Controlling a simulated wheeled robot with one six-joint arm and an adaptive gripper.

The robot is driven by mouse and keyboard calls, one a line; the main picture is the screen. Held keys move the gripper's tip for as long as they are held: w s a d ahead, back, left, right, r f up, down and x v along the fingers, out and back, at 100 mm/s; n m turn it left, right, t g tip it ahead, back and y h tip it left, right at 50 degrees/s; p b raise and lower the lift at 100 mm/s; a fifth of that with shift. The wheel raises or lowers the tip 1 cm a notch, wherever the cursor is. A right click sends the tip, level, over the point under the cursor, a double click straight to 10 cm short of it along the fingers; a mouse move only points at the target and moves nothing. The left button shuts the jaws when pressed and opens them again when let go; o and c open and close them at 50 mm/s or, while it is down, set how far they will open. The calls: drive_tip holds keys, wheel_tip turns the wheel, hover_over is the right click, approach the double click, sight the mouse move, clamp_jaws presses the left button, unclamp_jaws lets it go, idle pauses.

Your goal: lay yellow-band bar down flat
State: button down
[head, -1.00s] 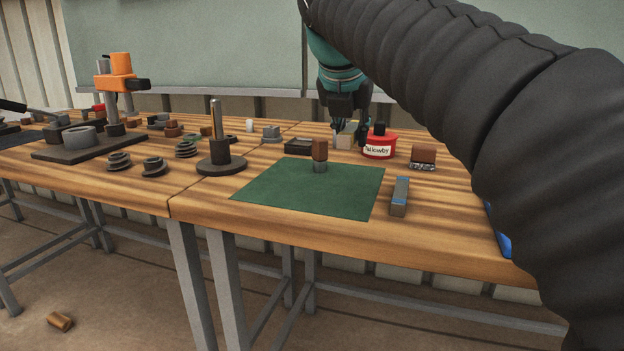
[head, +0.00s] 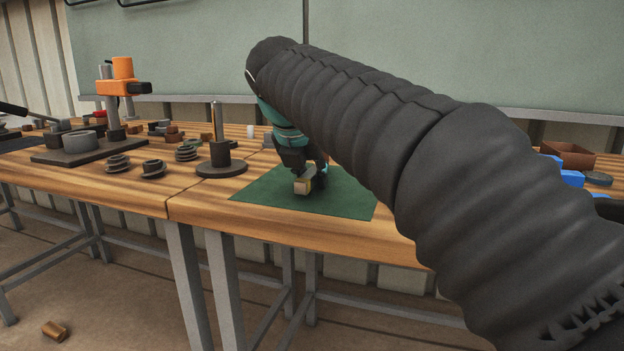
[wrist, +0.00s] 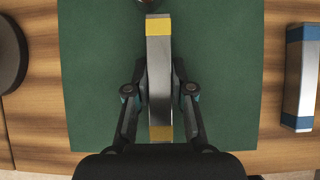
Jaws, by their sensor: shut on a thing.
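The yellow-band bar (wrist: 158,85) is grey metal with a yellow band at each end. My gripper (wrist: 159,72) is shut on its middle, with a finger on each long side. In the head view the bar (head: 302,187) is held low over the green mat (head: 350,202), its long axis about level and one end facing the camera. I cannot tell whether it touches the mat. My gripper (head: 308,172) is partly hidden behind my arm there.
A blue-banded bar (wrist: 301,78) lies right of the mat in the wrist view. A dark object (wrist: 149,2) shows at the top edge. A post on a round base (head: 221,168) stands left of the mat. My arm hides the table's right part in the head view.

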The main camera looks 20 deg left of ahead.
drive_tip(key=shift+f, duration=0.2)
drive_tip(key=shift+s+f, duration=0.1)
drive_tip(key=shift+f, duration=0.45)
drive_tip(key=c, duration=1)
unclamp_jaws()
drive_tip(key=shift+d+f, duration=0.1)
drive_tip(key=shift+f, duration=0.1)
drive_tip(key=shift+a+r, duration=0.2)
drive_tip(key=shift+r, duration=0.15)
drive_tip(key=p+v, duration=0.3)
drive_tip(key=v, duration=1)
drive_tip(key=shift+w+d+r, duration=0.2)
drive_tip(key=shift+w+r, duration=0.1)
drive_tip(key=shift+w, duration=0.05)
